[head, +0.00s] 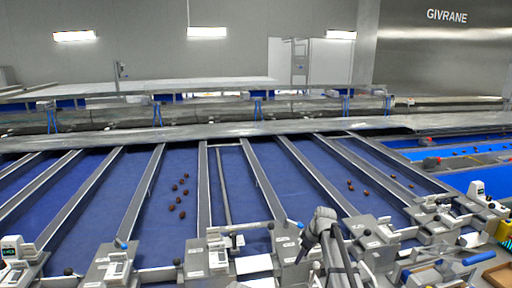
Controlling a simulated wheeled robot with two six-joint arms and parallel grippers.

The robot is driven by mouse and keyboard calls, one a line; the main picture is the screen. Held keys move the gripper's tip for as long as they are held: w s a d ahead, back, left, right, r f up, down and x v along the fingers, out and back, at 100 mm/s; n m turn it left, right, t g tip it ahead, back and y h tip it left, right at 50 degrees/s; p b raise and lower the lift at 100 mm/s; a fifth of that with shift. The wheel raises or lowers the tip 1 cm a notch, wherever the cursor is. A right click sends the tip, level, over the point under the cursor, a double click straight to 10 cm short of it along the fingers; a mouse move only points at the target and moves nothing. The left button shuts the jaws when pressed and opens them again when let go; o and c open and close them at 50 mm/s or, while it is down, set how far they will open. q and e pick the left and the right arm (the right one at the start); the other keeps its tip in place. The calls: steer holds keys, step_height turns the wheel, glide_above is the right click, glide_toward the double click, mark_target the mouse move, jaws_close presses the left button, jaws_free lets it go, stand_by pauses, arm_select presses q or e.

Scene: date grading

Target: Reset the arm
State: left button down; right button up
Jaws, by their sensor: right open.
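My right arm comes up from the bottom edge, right of centre, in the head view. It bends over at a grey joint, and my right gripper (304,252) hangs from it, pointing down and to the left. The gripper is open, small in the picture and seen partly from behind, and I see nothing held in it. It is over the near edge of the sorting lanes, by the grey lane-end units. My left gripper is not in view.
Blue lanes (265,182) with grey dividers run away from me. Several brown dates (178,196) lie in one lane, and more dates (351,186) lie further right. Grey lane-end units (204,258) with knobs line the near edge. A brown-edged tray (497,277) is at lower right.

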steer(key=s+a+f+m+g+h+b, duration=0.1)
steer(key=s+a+f+b, duration=0.3)
steer(key=s, duration=0.7)
steer(key=s+a+f+m+g+h+b, duration=0.1)
steer(key=s+a+f+m+b, duration=0.2)
steer(key=s, duration=0.9)
steer(key=s+a+f+m+h+b, duration=0.1)
steer(key=s+a+f+b, duration=0.3)
steer(key=s, duration=0.8)
step_height(320, 180, down, 2)
steer(key=shift+a+f+m+g+h+b, duration=0.25)
steer(key=shift+a+m+g+h+b, duration=0.1)
steer(key=shift+a+m+g+h, duration=0.05)
